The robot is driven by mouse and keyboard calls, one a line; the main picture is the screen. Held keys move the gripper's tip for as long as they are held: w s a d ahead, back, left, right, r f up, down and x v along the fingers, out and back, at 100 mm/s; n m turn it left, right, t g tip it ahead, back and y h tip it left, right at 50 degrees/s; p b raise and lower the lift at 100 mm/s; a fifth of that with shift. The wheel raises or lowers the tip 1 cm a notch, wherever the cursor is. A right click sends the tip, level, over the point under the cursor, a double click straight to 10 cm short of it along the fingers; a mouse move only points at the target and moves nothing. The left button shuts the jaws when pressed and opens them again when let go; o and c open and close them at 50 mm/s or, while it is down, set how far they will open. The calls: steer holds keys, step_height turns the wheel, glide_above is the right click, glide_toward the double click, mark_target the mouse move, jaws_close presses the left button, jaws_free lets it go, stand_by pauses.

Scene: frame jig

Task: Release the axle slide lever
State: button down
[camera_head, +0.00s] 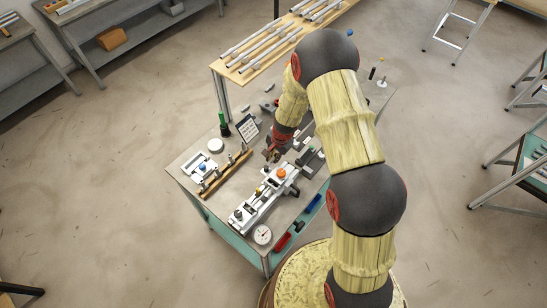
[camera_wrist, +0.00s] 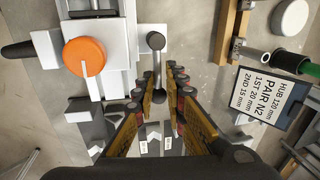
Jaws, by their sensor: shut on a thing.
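The frame jig (camera_head: 258,204) lies along the front of the workbench, a pale fixture with an orange knob (camera_head: 281,173). The orange knob also shows at the upper left of the wrist view (camera_wrist: 85,57). Beside it in the wrist view is a lever with a dark ball end (camera_wrist: 156,41) and a thin metal rod. In the head view my gripper (camera_head: 271,154) is at the jig's back edge; the lever cannot be made out there.
A card with hub sizes (camera_wrist: 270,92) stands behind, near a green-handled tool (camera_head: 223,124). A wooden rack (camera_head: 225,174) with upright pins lies left of my gripper. A round dial (camera_head: 262,235) and red and blue bins (camera_head: 282,243) are at the front.

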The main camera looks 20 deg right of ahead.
steer(key=shift+f+n+b, duration=0.1)
steer(key=shift+n+b, duration=0.5)
steer(key=shift+b, duration=0.3)
steer(key=shift+w+a+n+b, duration=0.15)
steer(key=shift+w+n+b, duration=0.05)
steer(key=shift+n+b, duration=0.35)
steer(key=shift+w+a+n+g+y+b, duration=0.3)
steer(key=shift+w+n+b, duration=0.1)
steer(key=shift+n+b, duration=0.55)
steer(key=shift+w+a+r+n+g+b, duration=0.1)
steer(key=shift+a+n+g+b, duration=0.3)
steer(key=shift+a+n+b, duration=0.95)
steer(key=shift+w+a+r+n+g+b, duration=0.15)
steer(key=shift+a+n+g+b, duration=0.25)
steer(key=shift+n+b, duration=1.8)
steer(key=shift+w+a+f+n+g+b, duration=0.1)
steer(key=shift+a+n+g+b, duration=0.45)
steer(key=shift+n, duration=2.4)
steer(key=shift+a+n, duration=0.35)
steer(key=shift+n, duration=0.05)
